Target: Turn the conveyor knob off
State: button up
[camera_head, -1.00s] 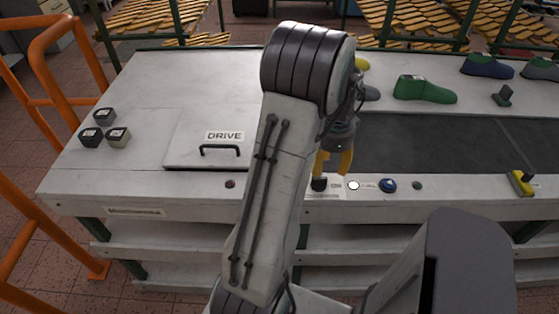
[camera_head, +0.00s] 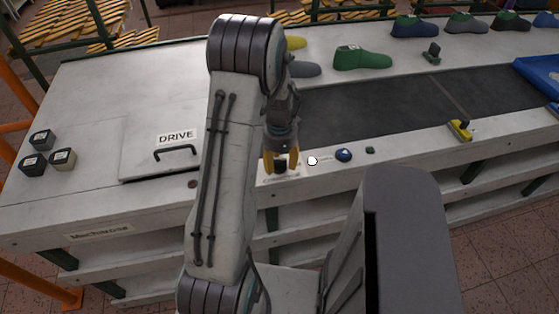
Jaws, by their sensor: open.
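The conveyor knob (camera_head: 280,166) is a small black knob on a pale label plate at the front edge of the conveyor bench. My gripper (camera_head: 281,164) points down over it with yellow fingers, one on each side of the knob. The fingers are open; I cannot tell whether they touch the knob. The plate's lettering is too small to read. The dark conveyor belt (camera_head: 385,104) lies behind and to the right of the gripper.
A white button (camera_head: 312,161), a blue button (camera_head: 344,155) and a small dark button (camera_head: 370,150) sit right of the knob. The DRIVE hatch (camera_head: 140,158) is to the left. A yellow-and-black device (camera_head: 460,130), a green shoe last (camera_head: 362,58) and a blue tray (camera_head: 543,75) are further right.

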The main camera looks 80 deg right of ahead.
jog(key=shift+o, duration=0.4)
jog(key=shift+f, duration=0.1)
grip_shut()
